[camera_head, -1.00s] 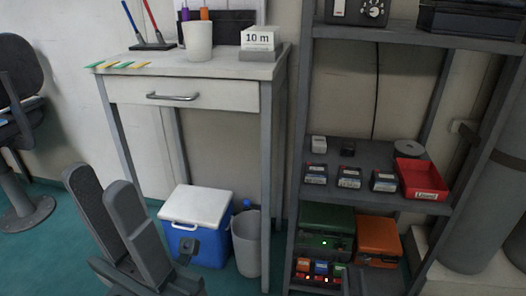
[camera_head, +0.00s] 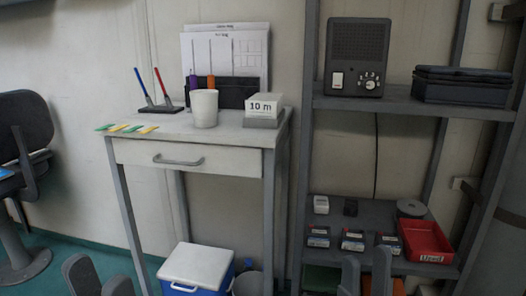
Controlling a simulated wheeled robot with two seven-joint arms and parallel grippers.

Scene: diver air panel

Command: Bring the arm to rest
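My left gripper (camera_head: 100,277) shows at the bottom left edge, with only the tips of its two grey fingers in view. The tips stand a little apart with nothing seen between them. My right gripper (camera_head: 366,272) shows at the bottom edge in front of the shelf rack, its two fingertips apart and empty. The rest of both arms is out of view below.
A desk (camera_head: 190,157) holds a white cup (camera_head: 204,108), a 10 m card block (camera_head: 263,109) and pens. A blue cooler (camera_head: 196,267) stands below. The rack carries a radio (camera_head: 355,60), a dark case (camera_head: 463,87), small labelled blocks and a red tray (camera_head: 425,241).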

